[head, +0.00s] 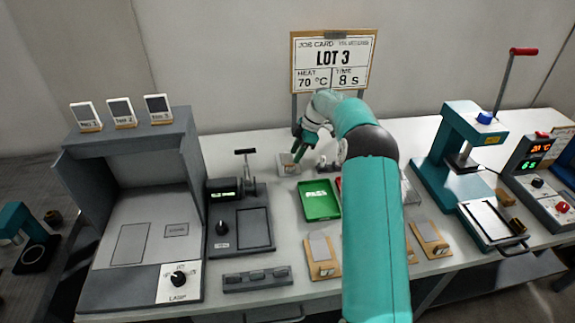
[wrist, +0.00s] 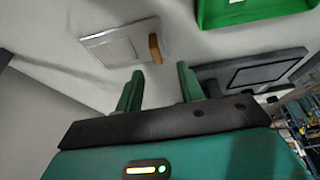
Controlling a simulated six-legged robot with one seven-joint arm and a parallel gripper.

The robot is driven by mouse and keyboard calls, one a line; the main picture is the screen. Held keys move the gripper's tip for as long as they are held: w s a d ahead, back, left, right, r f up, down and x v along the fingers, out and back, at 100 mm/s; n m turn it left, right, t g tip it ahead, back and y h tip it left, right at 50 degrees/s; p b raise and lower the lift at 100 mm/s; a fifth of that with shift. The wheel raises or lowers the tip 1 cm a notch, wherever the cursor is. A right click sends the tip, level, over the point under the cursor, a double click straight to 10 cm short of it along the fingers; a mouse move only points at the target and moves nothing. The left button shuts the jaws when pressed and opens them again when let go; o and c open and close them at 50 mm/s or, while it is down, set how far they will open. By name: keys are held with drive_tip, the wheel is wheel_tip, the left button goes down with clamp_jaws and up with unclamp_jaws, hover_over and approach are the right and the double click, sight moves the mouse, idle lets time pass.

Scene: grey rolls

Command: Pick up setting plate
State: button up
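A small pale square plate with a tan grip on one edge, which looks like the setting plate (head: 286,165), lies flat on the white bench behind the green PASS tray. In the wrist view the plate (wrist: 112,46) lies beyond my fingertips, ahead and to the left, with its tan grip nearest the gap. My gripper (wrist: 158,78) is open and empty, its two green fingers apart. In the head view my gripper (head: 298,150) hangs just above and beside the plate, and I cannot tell the exact gap.
The green PASS tray (head: 320,203) stands in front of the plate. A black device with a display (head: 238,226) is to the left, and a teal press (head: 452,150) to the right. The job card stand (head: 333,62) rises behind. Tan-backed plates (head: 322,262) lie near the front.

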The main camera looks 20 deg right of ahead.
sight(289, 165)
drive_tip(key=x, duration=0.7)
drive_tip(key=shift+w, duration=0.2)
drive_tip(key=shift+r, duration=0.1)
clamp_jaws()
